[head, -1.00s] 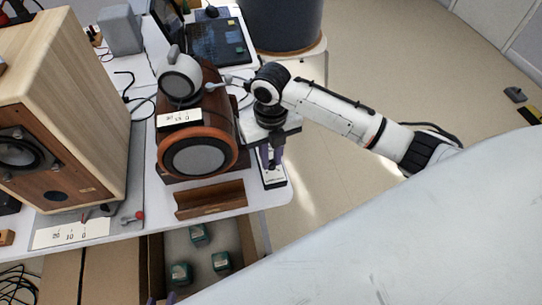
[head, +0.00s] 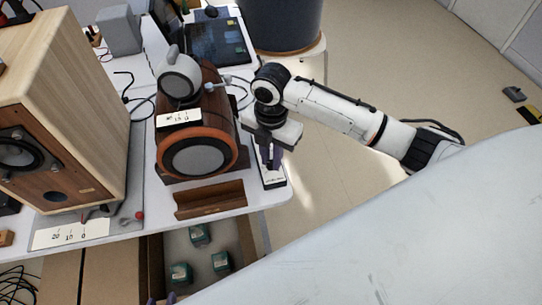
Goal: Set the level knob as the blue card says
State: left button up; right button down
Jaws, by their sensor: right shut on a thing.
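My right gripper (head: 273,160) comes in from the right and points down at the table's right edge. I cannot make out a blue card.
A large wooden speaker (head: 85,95) and a round-fronted speaker (head: 197,157) stand on the white table. White scale cards (head: 179,118) (head: 70,234) and a wooden trough (head: 211,200) are near them. An open box (head: 245,240) below holds green-topped blocks.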

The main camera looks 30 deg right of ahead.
jog(key=m, duration=0.4)
jog(key=shift+r+m, duration=0.1)
jog(key=shift+m, duration=0.2)
jog(key=m, duration=0.5)
jog(key=shift+m, duration=0.3)
jog(key=m, duration=1)
jog(key=shift+m, duration=0.4)
jog(key=m, duration=0.6)
jog(key=shift+s+a, duration=0.1)
jog(key=m, duration=0.6)
jog(key=shift+m, duration=0.4)
jog(key=m, duration=0.4)
jog(key=shift+a, duration=0.1)
jog(key=shift+m, duration=2)
